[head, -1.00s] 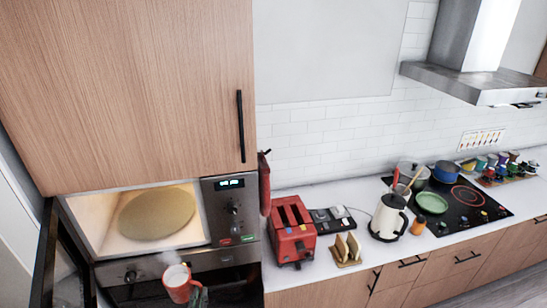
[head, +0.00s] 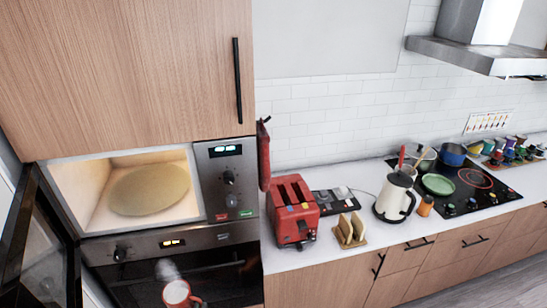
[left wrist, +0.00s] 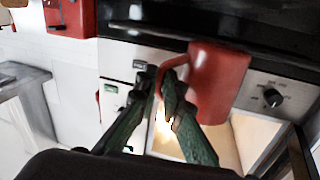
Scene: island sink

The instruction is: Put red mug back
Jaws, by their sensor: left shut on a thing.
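My left gripper (left wrist: 162,85) is shut on the mug's handle. In the head view only a small dark part of this gripper shows at the mug's right side. The open microwave (head: 205,180) is above and behind the mug, with a lit, empty inside and a round plate (head: 150,190). My right gripper is out of view.
The open microwave door (head: 45,245) stands out at the left. The oven (head: 215,272) is below the microwave. On the counter right are a red toaster (head: 292,210), toast in a rack (head: 350,230), a kettle (head: 393,198) and a hob with cookware (head: 465,190).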

